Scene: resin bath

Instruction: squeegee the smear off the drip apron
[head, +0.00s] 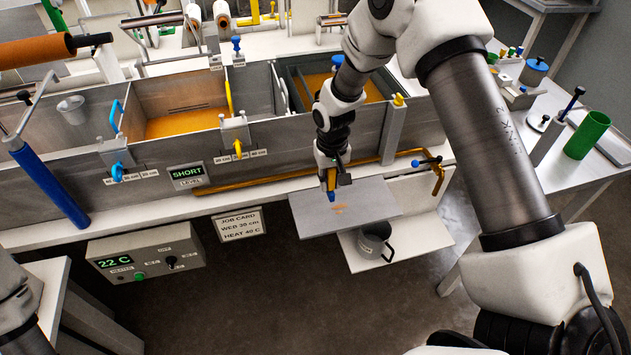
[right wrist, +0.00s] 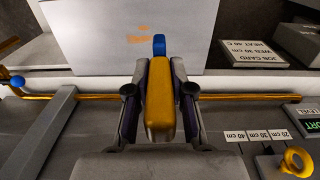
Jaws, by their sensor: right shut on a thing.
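The drip apron (head: 372,212) is a flat light-grey plate jutting out below the front of the bath; it also shows in the right wrist view (right wrist: 90,40). A small orange smear (head: 340,208) lies on it and shows in the right wrist view (right wrist: 140,35). My right gripper (head: 331,181) is shut on a squeegee with a yellow handle (right wrist: 160,105) and a blue end (right wrist: 159,45). The blue end points down at the apron, close beside the smear. I cannot tell whether it touches the plate. My left gripper is out of view.
A grey mug (head: 374,243) stands on a white shelf below the apron. An orange pipe (head: 270,181) with a blue-handled valve (head: 427,162) runs along the bath front above the apron. A job card (head: 240,225) hangs to the left. The floor in front is clear.

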